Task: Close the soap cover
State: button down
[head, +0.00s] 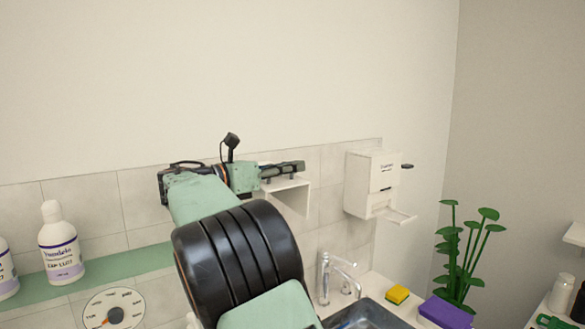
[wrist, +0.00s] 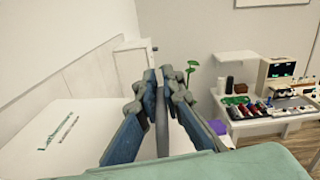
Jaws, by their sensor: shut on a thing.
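My gripper (head: 297,168) is at the wall above a white box-like unit (head: 287,190), which has a dark, open-looking underside in the head view. In the wrist view my gripper (wrist: 158,82) is shut on a thin grey piece (wrist: 161,125) standing between its fingers. I cannot tell whether this piece is part of the soap cover. A white panel with green lettering (wrist: 35,125) lies at the left, close to the fingers. It looks like a face of the unit, and the fingers hide part of it.
A white wall dispenser (head: 370,180) with a dark lever hangs right of my gripper. Below are a tap (head: 325,280), a sink (head: 365,315), a yellow sponge (head: 397,294) and a plant (head: 465,255). A bottle (head: 60,245) stands on the green shelf (head: 125,265).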

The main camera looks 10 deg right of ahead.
aim_at(308, 200)
jog(key=s+f+m+b, duration=0.1)
jog(key=f+b, duration=0.1)
jog(key=b, duration=0.1)
jog(key=s+f+m+b, duration=0.1)
jog(key=f+m+b, duration=0.1)
jog(key=f+b, duration=0.1)
jog(key=s+d+f+m+b, duration=0.1)
jog(key=f+b, duration=0.2)
jog(key=shift+d, duration=0.1)
jog(key=w+a+f+m+b, duration=0.1)
jog(key=w+f+m+b, duration=0.2)
jog(key=f+m+b, duration=0.3)
jog(key=w+a+f+m+b, duration=0.1)
jog(key=w+f+m+b, duration=0.2)
jog(key=f+m+b, duration=0.4)
jog(key=shift+w+a+f, duration=0.3)
jog(key=shift+a+f, duration=0.1)
jog(key=shift+f, duration=2.7)
jog(key=c, duration=2.1)
grip_release()
jog(key=shift+w+a+f, duration=0.1)
jog(key=shift+w, duration=0.05)
